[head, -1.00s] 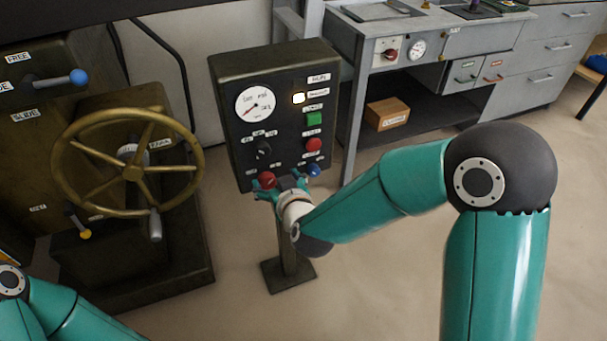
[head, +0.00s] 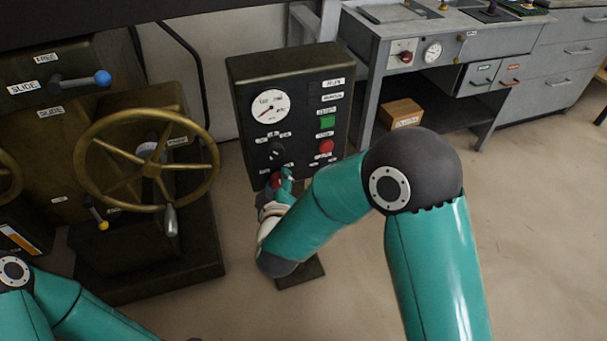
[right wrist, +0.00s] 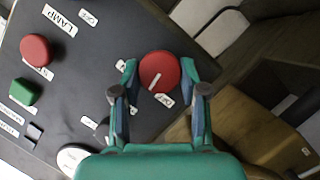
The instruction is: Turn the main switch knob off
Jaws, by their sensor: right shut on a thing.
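The main switch knob is a round red knob (head: 277,180) low on the left of the dark control panel (head: 243,130). In the right wrist view the red knob (right wrist: 160,69) has a white line on its face, slanting across it. My right gripper (head: 282,182) is shut on the knob, with one finger on each side of it. The fingers partly cover the knob in the head view. In the right wrist view the gripper (right wrist: 159,82) shows both fingers. My left gripper is out of view; only part of the left arm shows at the bottom left.
The panel also has a white gauge (head: 270,106), a black selector (head: 277,151), a green button (head: 327,122) and a red button (head: 326,146). A brass handwheel (head: 88,166) stands left of it. A grey workbench (head: 381,55) stands behind right. Open floor lies at right.

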